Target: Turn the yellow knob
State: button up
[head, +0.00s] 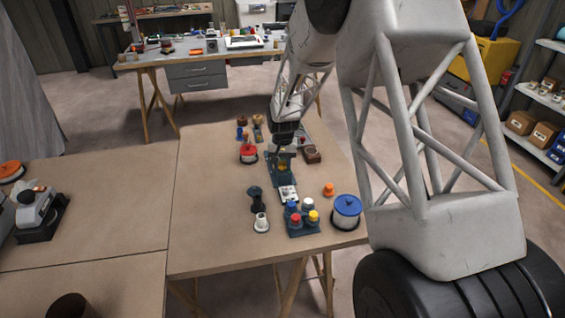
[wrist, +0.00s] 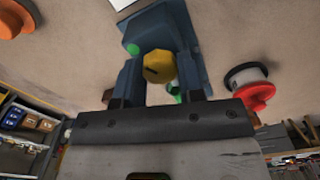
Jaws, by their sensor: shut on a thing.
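The yellow knob (wrist: 159,67) sits on a dark blue-grey base (wrist: 180,18) in the wrist view, with a dark mark on its face. In the head view the knob (head: 284,167) shows small and partly covered below my gripper (head: 283,157), and the base (head: 279,182) stands on the brown table. In the wrist view the two fingers of my gripper (wrist: 160,72) lie on either side of the knob and are shut on it. A green round spot (wrist: 133,49) shows on the base beside the knob. A second green patch (wrist: 175,94) is partly hidden near a finger.
In front of the base are a white panel (head: 288,193) and a tray (head: 304,233) of coloured caps. A blue-topped container (head: 347,206) and an orange piece (head: 328,189) stand right. A black piece (head: 255,197) and a red-topped container (head: 248,153) stand left.

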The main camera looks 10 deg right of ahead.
aim_at(283, 163)
jog(key=o, duration=0.9)
notch_tip(283, 163, up, 7)
jog(key=shift+f, duration=0.1)
jog(key=shift+r, duration=0.55)
